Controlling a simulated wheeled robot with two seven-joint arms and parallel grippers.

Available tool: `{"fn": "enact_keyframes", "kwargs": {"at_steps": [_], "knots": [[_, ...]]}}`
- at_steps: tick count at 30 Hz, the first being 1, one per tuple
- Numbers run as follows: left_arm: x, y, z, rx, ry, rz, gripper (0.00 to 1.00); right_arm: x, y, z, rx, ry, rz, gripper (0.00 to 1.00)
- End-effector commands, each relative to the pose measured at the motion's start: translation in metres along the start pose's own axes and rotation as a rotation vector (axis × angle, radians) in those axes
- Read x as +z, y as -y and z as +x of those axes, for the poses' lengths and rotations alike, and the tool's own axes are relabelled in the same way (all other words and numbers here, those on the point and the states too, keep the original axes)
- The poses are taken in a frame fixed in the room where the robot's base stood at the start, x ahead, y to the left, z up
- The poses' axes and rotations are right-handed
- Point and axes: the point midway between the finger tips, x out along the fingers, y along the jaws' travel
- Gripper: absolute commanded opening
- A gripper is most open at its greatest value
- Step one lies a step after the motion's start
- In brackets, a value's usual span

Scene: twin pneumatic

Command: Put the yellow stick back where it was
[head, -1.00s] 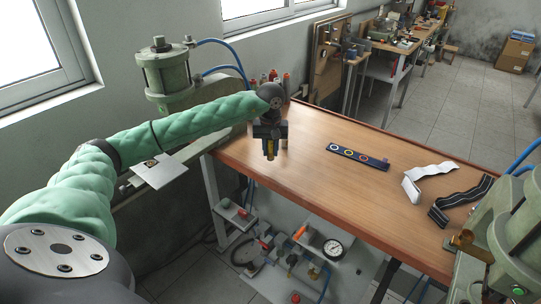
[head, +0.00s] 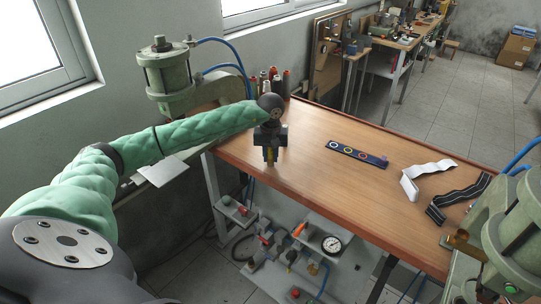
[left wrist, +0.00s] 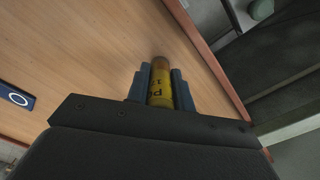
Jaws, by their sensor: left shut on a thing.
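My left gripper (head: 270,158) is over the left end of the wooden table (head: 330,190), near its left edge. It is shut on the yellow stick (left wrist: 160,88), which points down between the fingers. In the left wrist view the stick has dark lettering and a brownish end, and table wood shows beyond it. In the head view only a small yellow part of the stick (head: 269,153) shows. I cannot tell whether its tip touches the table. My right gripper is not in view.
A dark blue strip with coloured rings (head: 357,154) lies mid-table. White (head: 425,178) and black (head: 458,200) straps lie on the right. Green pneumatic machines stand at the left (head: 166,78) and right (head: 520,230). Thread spools (head: 270,80) stand behind the table. The table's front left is clear.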

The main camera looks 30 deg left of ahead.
Motion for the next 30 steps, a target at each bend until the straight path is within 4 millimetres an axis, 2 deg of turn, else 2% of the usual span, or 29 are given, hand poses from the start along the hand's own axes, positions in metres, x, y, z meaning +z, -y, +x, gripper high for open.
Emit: {"fn": "enact_keyframes", "kwargs": {"at_steps": [5, 6, 8, 9, 22, 27, 29, 30], "knots": [[0.0, 0.0, 0.001, 0.0, 0.0, 0.0, 0.05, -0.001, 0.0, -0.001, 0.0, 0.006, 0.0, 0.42], [0.0, 0.0, 0.001, 0.0, 0.0, 0.0, 0.31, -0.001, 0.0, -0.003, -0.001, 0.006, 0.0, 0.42], [0.0, 0.0, 0.001, 0.0, 0.0, 0.0, 0.42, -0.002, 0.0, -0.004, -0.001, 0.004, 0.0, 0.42], [0.0, 0.0, 0.001, 0.0, 0.0, 0.0, 0.45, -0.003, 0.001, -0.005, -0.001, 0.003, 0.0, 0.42], [0.0, 0.0, -0.002, 0.0, 0.0, 0.0, 0.45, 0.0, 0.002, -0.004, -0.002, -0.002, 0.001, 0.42], [-0.001, 0.0, -0.007, 0.0, -0.002, 0.0, 0.45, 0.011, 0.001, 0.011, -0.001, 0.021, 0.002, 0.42], [-0.001, -0.001, -0.012, 0.001, -0.002, 0.0, 0.45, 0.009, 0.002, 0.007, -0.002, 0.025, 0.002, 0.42], [-0.001, -0.001, -0.015, 0.002, -0.002, 0.001, 0.45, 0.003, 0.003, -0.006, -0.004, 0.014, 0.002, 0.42]]}}
